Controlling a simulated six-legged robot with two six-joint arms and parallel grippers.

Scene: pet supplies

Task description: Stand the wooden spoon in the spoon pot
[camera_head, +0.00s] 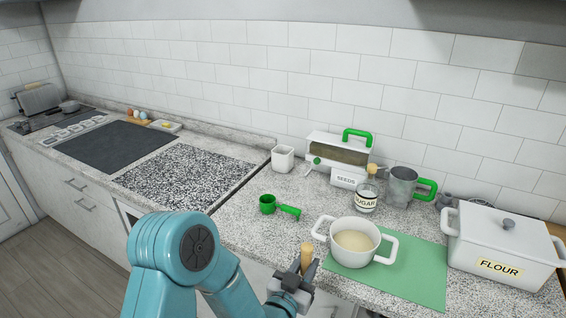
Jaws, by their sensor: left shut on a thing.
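My left gripper (300,274) is shut on the wooden spoon (306,256), at the front edge of the counter, left of and in front of the white two-handled pot. A short, light-wood piece of the spoon stands up between the fingers; the rest is hidden by the gripper. The spoon pot looks to be the small white square pot (283,161) at the back of the counter by the tiled wall. It stands upright, apart from the gripper. I cannot see inside it well. My right gripper is not in view.
A green scoop (268,204) lies between the gripper and the small pot. The two-handled pot (350,259) of pale mixture stands on a green mat (425,275). A flour bin (503,243) stands right.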

